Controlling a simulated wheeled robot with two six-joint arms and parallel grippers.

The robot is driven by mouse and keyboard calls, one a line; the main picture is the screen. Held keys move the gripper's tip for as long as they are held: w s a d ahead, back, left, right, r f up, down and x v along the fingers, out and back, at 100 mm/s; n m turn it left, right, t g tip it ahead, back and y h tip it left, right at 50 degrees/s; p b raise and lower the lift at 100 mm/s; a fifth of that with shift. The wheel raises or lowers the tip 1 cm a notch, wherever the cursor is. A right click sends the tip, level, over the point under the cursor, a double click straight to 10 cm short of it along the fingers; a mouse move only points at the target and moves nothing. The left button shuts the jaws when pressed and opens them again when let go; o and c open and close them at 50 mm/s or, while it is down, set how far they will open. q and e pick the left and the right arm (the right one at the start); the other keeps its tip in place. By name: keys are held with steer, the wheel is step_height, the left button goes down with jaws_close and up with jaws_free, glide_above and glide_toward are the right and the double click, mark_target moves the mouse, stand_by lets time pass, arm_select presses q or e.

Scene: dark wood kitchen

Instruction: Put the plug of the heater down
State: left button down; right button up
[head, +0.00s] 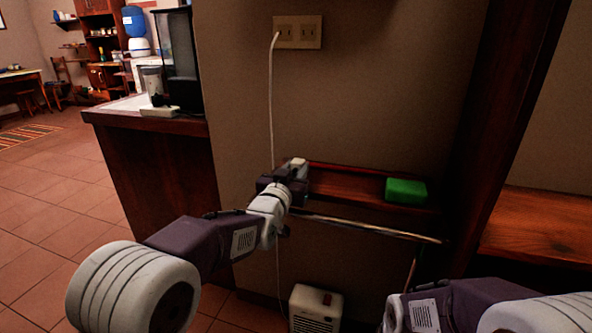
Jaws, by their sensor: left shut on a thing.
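My left gripper (288,172) is at the left end of a small wooden shelf, shut on the plug. The plug (298,163) shows as a small pale block at the jaws, partly hidden by them. A thin white cord (271,110) runs from the left edge of the wall outlet (297,32) down to the gripper. A thin line continues below it toward the floor.
The wooden shelf (345,187) holds a green block (405,190) at its right end, with bare wood left of it. A metal rail (370,228) runs below. A counter (115,113) with appliances stands left. A dark wooden post (505,120) and bench (540,230) are right.

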arm_select(q)
steer(key=shift+f, duration=0.2)
steer(key=c, duration=1.1)
jaws_free()
steer(key=shift+r, duration=0.1)
steer(key=shift+o, duration=0.2)
steer(key=shift+r+p, duration=0.5)
steer(key=shift+r, duration=0.05)
steer(key=shift+s+a+r, duration=0.1)
steer(key=shift+s+r, duration=0.05)
steer(key=shift+s, duration=0.15)
steer(key=p+v, duration=0.2)
steer(key=v, duration=0.9)
steer(key=shift+s, duration=0.2)
steer(key=shift+a, duration=0.1)
